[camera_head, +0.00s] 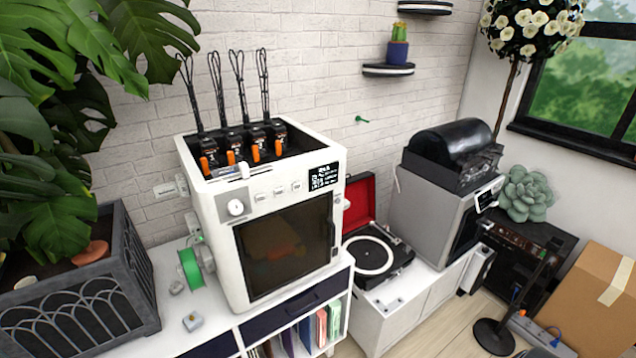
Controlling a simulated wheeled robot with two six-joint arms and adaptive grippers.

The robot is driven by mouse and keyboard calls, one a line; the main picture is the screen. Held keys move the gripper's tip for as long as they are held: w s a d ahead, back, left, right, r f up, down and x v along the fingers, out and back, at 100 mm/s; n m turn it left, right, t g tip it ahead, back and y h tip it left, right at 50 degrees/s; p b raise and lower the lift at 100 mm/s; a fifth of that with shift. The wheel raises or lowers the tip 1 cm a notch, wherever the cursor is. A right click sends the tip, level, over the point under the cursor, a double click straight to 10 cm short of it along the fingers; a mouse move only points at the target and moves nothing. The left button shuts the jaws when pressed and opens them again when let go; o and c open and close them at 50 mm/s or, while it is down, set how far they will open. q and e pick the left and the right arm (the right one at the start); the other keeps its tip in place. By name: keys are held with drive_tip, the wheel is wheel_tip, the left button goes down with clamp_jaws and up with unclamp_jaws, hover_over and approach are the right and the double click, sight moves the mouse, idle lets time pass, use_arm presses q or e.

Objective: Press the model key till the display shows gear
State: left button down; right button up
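A white 3D printer (222,250) stands on a white cabinet left of centre. Its small black display (324,177) is at the upper right of the front and shows white text and symbols too small to read. Three small light keys sit in a row left of the display: a left key (261,196), a middle key (279,191) and a right key (297,186). Their labels are too small to read, so I cannot tell which is the model key. A round white knob (235,207) is further left. Neither of my grippers is in view.
A leafy plant in a dark planter (75,318) stands at far left. An open record player (372,256) and a grey machine (432,215) stand to the right. A cardboard box (585,300) is at far right.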

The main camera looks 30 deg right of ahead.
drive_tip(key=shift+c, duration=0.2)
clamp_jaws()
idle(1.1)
